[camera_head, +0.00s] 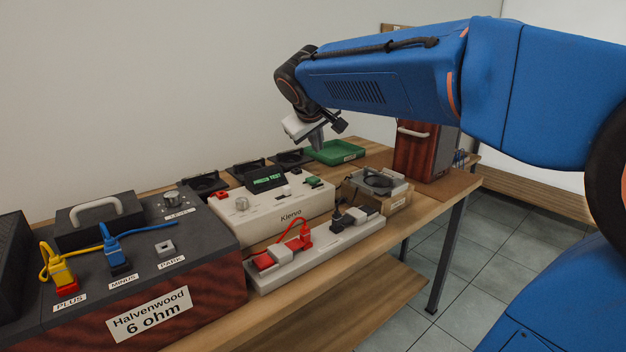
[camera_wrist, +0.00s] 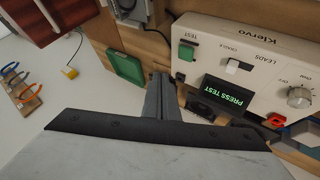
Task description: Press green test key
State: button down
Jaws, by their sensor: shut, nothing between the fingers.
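The white Klervo box (camera_head: 285,213) stands on the wooden bench, and its top panel also shows in the wrist view (camera_wrist: 262,42). Its green test key (camera_wrist: 186,52) sits beside the TEST label at the panel's left end in the wrist view. The box's raised display (camera_wrist: 229,97) reads PRESS TEST, and it also shows in the head view (camera_head: 268,181). My gripper (camera_head: 318,147) is shut and empty, pointing down above the far right end of the box. In the wrist view its fingers (camera_wrist: 161,80) are apart from the key, to its lower left.
A green tray (camera_head: 334,152) lies behind the box. The Halvenwood unit (camera_head: 150,312) with yellow and blue leads stands at the left. A white strip with red and black plugs (camera_head: 318,252) lies in front. A reddish wooden case (camera_head: 418,152) stands at the right.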

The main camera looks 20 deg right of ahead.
aim_at(312, 180)
jog(key=w, duration=0.1)
jog(key=w+r, duration=0.1)
jog(key=w, duration=0.1)
jog(key=shift+r, duration=0.25)
jog(key=shift+f, duration=4.4)
jog(key=shift+f, duration=0.95)
jog(key=shift+r, duration=0.95)
jog(key=shift+r, duration=2.5)
